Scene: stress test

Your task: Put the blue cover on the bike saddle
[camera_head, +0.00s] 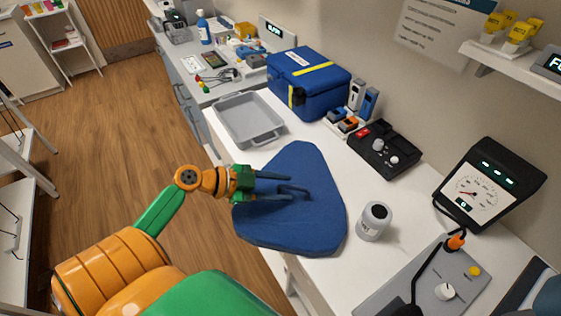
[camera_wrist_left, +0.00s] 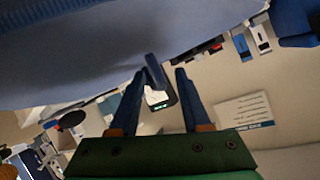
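A large blue, saddle-shaped padded piece (camera_head: 318,215), which looks like the blue cover, lies on the white worktop, its narrower end towards the back. No separate bare saddle shows; whether one is under the blue piece is hidden. My left gripper (camera_head: 290,183) is over its left part, with dark fingers apart. In the left wrist view the fingers of my left gripper (camera_wrist_left: 158,98) are spread, and a small blue tab (camera_wrist_left: 154,72) stands between them with gaps on both sides. The broad blue surface (camera_wrist_left: 110,45) fills the top of that view. My right gripper does not clearly show.
A gauge (camera_head: 487,185) and a grey panel (camera_head: 432,285) are at the right.

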